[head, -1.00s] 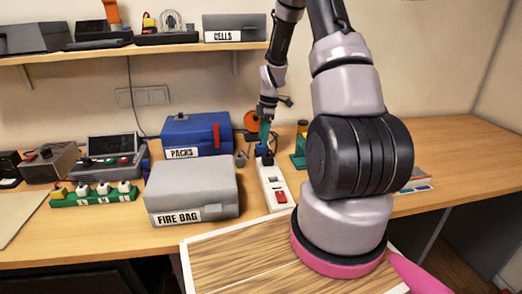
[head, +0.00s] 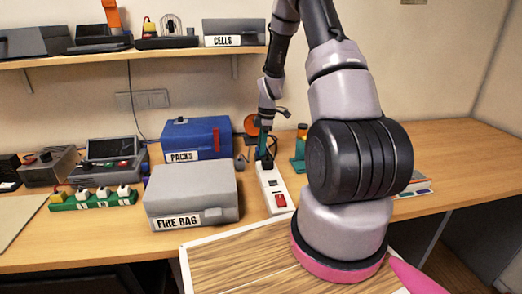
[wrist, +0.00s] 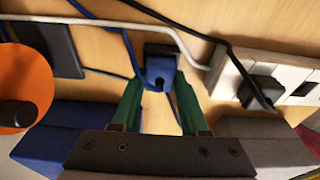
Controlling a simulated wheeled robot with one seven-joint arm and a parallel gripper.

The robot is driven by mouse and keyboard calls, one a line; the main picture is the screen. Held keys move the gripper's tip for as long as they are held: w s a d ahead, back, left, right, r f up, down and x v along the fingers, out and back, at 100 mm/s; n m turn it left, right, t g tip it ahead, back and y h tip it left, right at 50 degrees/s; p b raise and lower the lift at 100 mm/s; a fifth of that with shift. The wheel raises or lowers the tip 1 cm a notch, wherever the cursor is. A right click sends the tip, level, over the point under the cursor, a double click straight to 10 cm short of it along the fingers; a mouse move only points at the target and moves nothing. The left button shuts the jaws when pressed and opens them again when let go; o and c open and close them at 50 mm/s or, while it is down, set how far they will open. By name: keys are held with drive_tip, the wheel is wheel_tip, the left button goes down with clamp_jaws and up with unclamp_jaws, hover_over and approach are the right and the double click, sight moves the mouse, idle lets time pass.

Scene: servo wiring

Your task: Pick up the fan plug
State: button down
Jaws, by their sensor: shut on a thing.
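A dark blue plug (wrist: 160,66) with a blue cable is between the green fingertips of my gripper (wrist: 160,98) in the wrist view. My gripper is shut on it; no label shows that it is the fan plug. In the head view my gripper (head: 263,148) is low at the far end of the white power strip (head: 269,184). The strip also shows in the wrist view (wrist: 226,76), where a black plug (wrist: 262,88) sits in it, apart from my fingers. In the head view the held plug is too small to make out.
A blue PACKS box (head: 195,138) and a grey FIRE BAG box (head: 190,195) stand left of the strip. An orange disc (wrist: 24,88) is beside my gripper. White (wrist: 140,30) and black (wrist: 160,12) cables cross near the plug. The right of the bench is mostly clear.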

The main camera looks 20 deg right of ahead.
drive_tip(key=shift+r, duration=0.55)
drive_tip(key=shift+w+d+r, duration=0.15)
drive_tip(key=shift+d+r, duration=0.15)
drive_tip(key=shift+r, duration=0.35)
drive_tip(key=shift+w+d+r, duration=0.1)
drive_tip(key=shift+d+r, duration=0.15)
drive_tip(key=shift+r, duration=0.35)
drive_tip(key=w+d, duration=0.3)
drive_tip(key=d, duration=0.1)
drive_tip(key=w+d, duration=0.3)
drive_tip(key=d, duration=0.2)
drive_tip(key=w+d, duration=0.2)
drive_tip(key=d, duration=0.3)
drive_tip(key=shift+w, duration=0.4)
drive_tip(key=shift+d+r, duration=0.1)
drive_tip(key=shift+r, duration=0.55)
